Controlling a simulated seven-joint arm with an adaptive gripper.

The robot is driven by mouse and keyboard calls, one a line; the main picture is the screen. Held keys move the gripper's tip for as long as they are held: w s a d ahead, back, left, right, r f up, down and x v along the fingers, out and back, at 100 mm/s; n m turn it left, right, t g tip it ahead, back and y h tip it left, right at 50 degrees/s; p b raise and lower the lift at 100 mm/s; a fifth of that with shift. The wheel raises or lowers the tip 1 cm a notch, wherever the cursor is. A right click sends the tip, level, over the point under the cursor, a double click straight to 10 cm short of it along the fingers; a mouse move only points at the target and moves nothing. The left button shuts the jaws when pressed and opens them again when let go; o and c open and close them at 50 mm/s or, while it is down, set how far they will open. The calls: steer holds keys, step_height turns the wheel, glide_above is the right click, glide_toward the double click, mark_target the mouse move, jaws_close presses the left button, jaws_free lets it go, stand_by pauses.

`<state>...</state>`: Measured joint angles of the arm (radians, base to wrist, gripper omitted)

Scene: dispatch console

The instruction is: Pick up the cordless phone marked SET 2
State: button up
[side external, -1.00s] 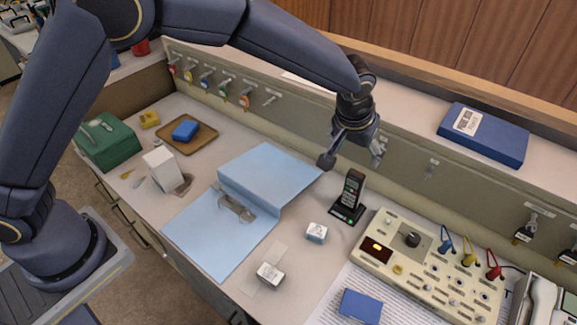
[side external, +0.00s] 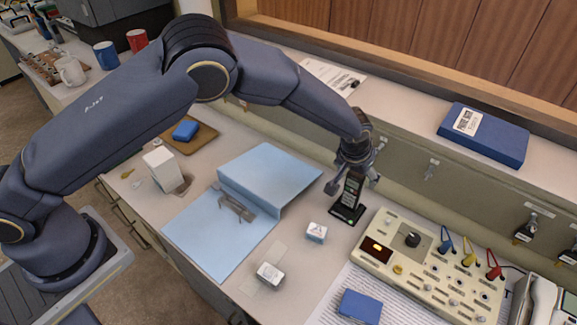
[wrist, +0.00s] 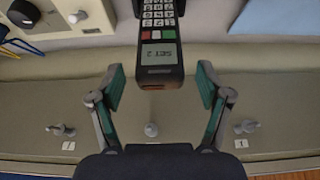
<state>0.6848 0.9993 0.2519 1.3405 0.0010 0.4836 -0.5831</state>
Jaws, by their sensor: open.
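The cordless phone (side external: 350,193) is black and stands upright in its black cradle (side external: 345,215), which has a green light. In the wrist view the phone (wrist: 160,58) shows its keypad and a screen reading SET 2, upside down. My gripper (side external: 352,186) is open around the upper part of the phone. In the wrist view the fingers of my gripper (wrist: 161,88) are on either side of the phone's top end, with a gap on each side. The lower part of the phone is cut off in the wrist view.
A beige console (side external: 430,265) with a knob and coloured plugs stands right of the cradle. A blue folder (side external: 270,175) lies to the left. A small white-and-blue block (side external: 316,232) sits in front. The panel with hooks (side external: 432,170) rises close behind.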

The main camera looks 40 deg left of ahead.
steer(key=shift+c, duration=0.3)
jaws_close()
stand_by(0.3)
